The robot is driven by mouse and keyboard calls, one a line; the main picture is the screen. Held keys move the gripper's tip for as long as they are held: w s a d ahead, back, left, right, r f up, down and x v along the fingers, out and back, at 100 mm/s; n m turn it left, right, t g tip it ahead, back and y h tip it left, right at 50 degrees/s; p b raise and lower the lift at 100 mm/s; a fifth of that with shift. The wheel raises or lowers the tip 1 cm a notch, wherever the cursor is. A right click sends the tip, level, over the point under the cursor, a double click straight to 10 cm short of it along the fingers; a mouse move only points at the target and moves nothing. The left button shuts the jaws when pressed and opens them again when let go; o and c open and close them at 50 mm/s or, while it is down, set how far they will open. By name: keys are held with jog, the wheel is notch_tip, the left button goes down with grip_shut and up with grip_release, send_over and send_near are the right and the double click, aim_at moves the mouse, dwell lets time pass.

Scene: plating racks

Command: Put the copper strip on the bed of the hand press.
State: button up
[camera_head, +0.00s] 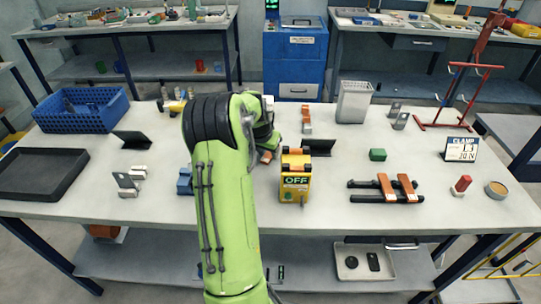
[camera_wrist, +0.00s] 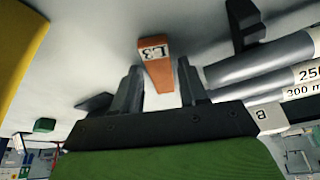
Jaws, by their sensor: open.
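A copper-coloured strip (camera_wrist: 159,72) with a white label reading L3 shows in the wrist view between the two fingers of my gripper (camera_wrist: 158,66). The fingers are open, with a gap visible on each side of the strip. In the head view my gripper (camera_head: 267,147) is over the middle of the table, mostly hidden by my arm, with a bit of copper colour (camera_head: 266,157) beneath it. Two more copper-coloured strips (camera_head: 386,187) lie across black rails (camera_head: 365,198) at the right. I cannot tell for sure which thing is the hand press.
A yellow box marked OFF (camera_head: 295,178) stands just right of my gripper. Black angled plates (camera_head: 319,147), a green block (camera_head: 377,155), a blue crate (camera_head: 80,125) and a dark tray (camera_head: 75,176) are on the table (camera_head: 250,240). Grey cylinders (camera_wrist: 260,65) lie close in the wrist view.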

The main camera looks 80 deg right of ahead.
aim_at(268, 156)
jog(key=shift+c, duration=0.4)
grip_shut()
notch_tip(268, 156, up, 10)
jog(key=p, duration=0.2)
jog(key=shift+p, duration=0.35)
jog(key=shift+r, duration=0.2)
